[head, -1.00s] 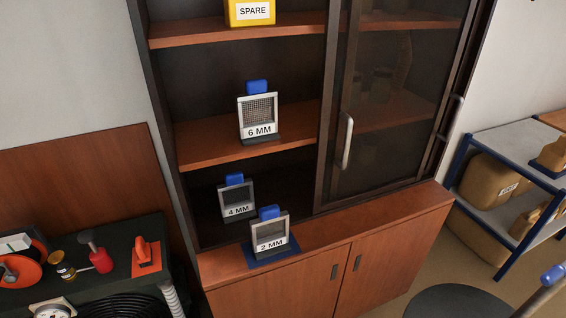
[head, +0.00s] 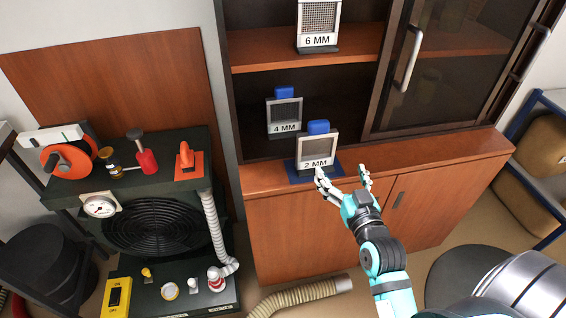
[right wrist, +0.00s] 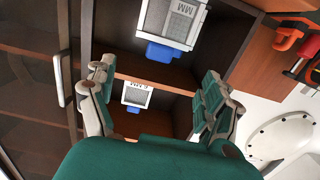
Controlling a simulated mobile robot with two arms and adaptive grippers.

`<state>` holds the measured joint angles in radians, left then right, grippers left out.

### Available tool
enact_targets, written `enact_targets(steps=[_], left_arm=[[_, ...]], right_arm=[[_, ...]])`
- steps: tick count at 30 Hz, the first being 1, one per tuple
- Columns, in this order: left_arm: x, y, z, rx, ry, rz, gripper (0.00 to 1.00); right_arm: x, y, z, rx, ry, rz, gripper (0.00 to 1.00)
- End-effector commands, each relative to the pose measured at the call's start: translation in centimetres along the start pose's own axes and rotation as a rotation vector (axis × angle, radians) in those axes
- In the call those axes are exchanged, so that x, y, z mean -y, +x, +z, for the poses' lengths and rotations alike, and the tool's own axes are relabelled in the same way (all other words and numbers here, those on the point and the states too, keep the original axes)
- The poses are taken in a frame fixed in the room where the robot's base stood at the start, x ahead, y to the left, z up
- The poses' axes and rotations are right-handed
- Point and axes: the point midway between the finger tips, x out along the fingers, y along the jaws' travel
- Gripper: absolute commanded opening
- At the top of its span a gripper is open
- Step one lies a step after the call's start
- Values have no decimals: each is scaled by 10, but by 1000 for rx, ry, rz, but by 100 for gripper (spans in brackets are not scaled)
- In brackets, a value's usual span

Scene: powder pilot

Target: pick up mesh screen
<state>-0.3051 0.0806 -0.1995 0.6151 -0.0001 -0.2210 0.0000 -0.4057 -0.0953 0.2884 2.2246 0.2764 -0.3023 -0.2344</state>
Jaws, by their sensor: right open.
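The 2 MM mesh screen (head: 317,148), a pale frame with a blue tab, stands upright on a blue pad (head: 296,176) on the cabinet ledge. The 4 MM screen (head: 285,115) stands behind it to the left, inside the cabinet. The 6 MM screen (head: 319,28) stands on the shelf above. My right gripper (head: 343,174) is open and empty, just in front and to the right of the 2 MM screen. In the right wrist view, a large upside-down screen (right wrist: 172,22) shows beyond the open fingers (right wrist: 155,84). My left gripper is not in view.
The cabinet's glass door (head: 440,65) with a vertical handle covers the right half. The ledge right of the blue pad is clear. A dark machine (head: 150,225) with tools on top and a white hose stands at the left. A blue-framed rack (head: 530,190) is at the right.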

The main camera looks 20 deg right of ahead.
Motion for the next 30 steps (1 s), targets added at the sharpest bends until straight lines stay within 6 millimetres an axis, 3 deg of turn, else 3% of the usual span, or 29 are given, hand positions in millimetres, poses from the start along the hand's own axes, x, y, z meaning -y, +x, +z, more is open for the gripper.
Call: enact_targets(steps=[3,5,18,30], left_arm=[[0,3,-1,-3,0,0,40],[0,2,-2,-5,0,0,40],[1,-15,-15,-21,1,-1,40],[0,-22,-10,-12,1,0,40]], right_arm=[[-6,-5,-23,-49,-5,14,85],[-7,-1,-28,-57,-5,15,85],[-7,88,-35,-57,-4,14,85],[-7,127,-36,-56,-4,14,85]])
